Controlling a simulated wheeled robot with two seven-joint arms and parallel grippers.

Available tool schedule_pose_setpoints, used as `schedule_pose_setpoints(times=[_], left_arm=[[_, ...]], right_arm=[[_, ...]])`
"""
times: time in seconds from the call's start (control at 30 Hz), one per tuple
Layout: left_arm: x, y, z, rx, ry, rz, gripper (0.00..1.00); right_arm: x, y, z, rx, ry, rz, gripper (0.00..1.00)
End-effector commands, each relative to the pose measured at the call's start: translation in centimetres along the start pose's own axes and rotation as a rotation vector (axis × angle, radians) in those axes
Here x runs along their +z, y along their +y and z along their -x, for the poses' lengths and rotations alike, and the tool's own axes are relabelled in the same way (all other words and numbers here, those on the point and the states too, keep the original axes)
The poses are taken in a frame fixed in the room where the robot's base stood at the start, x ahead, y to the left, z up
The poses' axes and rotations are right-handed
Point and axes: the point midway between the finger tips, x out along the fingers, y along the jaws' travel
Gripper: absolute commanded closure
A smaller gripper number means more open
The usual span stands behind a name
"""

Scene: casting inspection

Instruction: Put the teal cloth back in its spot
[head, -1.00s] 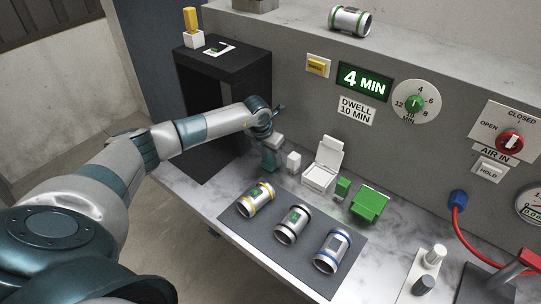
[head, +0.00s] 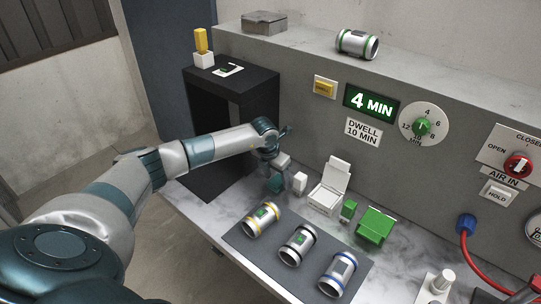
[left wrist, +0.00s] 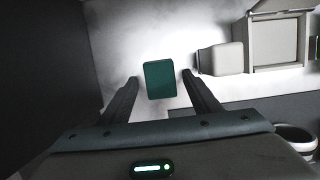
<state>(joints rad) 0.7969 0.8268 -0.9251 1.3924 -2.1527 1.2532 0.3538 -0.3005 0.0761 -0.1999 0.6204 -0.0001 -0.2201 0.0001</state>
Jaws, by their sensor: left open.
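The teal cloth (left wrist: 160,80) shows in the left wrist view as a small folded teal block between my left gripper's fingers, with a narrow gap on each side. My left gripper (left wrist: 160,77) is open, one finger to each side of the cloth. In the head view the left gripper (head: 278,170) points down over the back left of the bench, and a teal patch (head: 275,184) shows below it, just left of a small white block. I cannot tell whether the cloth touches the bench. My right gripper is not in view.
The white block (head: 300,182) and an open white box (head: 328,190) stand close right of the gripper. A green container (head: 375,226) is farther right. A dark mat (head: 272,252) with three cylindrical castings lies in front. A black stand (head: 257,97) is behind left.

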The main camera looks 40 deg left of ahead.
Motion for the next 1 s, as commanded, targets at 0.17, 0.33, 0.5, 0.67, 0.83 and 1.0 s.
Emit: schedule_pose_setpoints(times=[0.17, 0.33, 0.5, 0.67, 0.83, 1.0], left_arm=[[0.0, 0.1, 2.0, 0.002, -0.005, -0.002, 0.43], [-0.3, -0.1, 4.3, 0.001, -0.007, -0.002, 0.43], [-0.2, -0.1, 8.0, 0.002, -0.007, -0.001, 0.43], [-0.2, -0.2, 11.3, 0.000, -0.008, -0.001, 0.43], [-0.2, -0.2, 14.4, 0.001, -0.007, -0.001, 0.43], [-0.2, -0.2, 16.4, 0.001, -0.004, 0.000, 0.43]], right_arm=[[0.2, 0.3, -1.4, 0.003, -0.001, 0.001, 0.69], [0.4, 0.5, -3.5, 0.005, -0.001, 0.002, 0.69], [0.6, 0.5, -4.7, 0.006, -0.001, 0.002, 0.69], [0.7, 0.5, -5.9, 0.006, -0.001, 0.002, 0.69], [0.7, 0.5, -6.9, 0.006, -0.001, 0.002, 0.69], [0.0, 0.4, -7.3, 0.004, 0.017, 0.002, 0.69]])
